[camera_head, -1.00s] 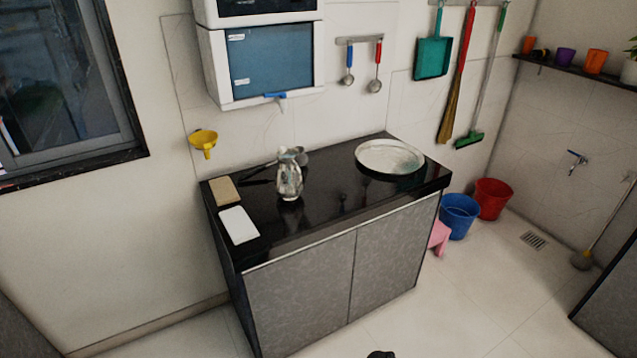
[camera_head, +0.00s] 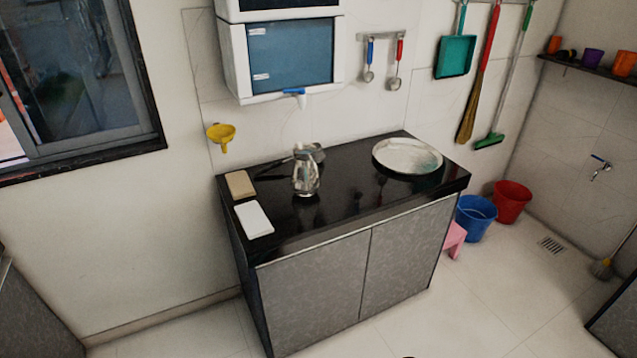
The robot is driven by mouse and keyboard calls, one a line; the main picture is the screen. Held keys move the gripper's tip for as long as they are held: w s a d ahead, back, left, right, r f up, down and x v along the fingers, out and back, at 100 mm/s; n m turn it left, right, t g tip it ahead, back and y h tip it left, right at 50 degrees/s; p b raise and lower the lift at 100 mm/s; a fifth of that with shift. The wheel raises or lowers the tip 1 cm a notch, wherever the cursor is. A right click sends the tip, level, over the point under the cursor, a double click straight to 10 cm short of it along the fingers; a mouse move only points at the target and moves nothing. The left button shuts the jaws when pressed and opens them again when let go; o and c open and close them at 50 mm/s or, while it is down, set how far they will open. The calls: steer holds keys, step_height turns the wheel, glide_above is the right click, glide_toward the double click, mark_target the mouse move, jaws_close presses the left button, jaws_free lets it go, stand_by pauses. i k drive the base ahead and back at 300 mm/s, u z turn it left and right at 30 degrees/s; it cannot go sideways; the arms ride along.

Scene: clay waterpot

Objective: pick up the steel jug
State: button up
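The steel jug (camera_head: 306,174) stands upright on the black countertop (camera_head: 340,208), left of its middle. It is shiny, with a narrow neck and a rounded body. A pan-like dark thing lies just behind it and is partly hidden by it. My gripper does not show clearly; only a small dark shape sits at the bottom edge of the picture, too little to tell what it is. Nothing touches the jug from the front.
A round steel tray (camera_head: 380,165) lies at the counter's right. A white block (camera_head: 254,220) and a tan block (camera_head: 240,184) lie at its left end. A white water purifier (camera_head: 232,60) hangs above. Blue (camera_head: 476,222) and red (camera_head: 511,207) buckets stand right. Floor in front is clear.

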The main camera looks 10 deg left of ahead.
mark_target(305, 181)
steer(key=z, duration=0.05)
steer(key=k, duration=1)
steer(key=u, duration=4.15)
steer(key=i, duration=0.1)
steer(key=z, duration=2.35)
steer(key=i, duration=1)
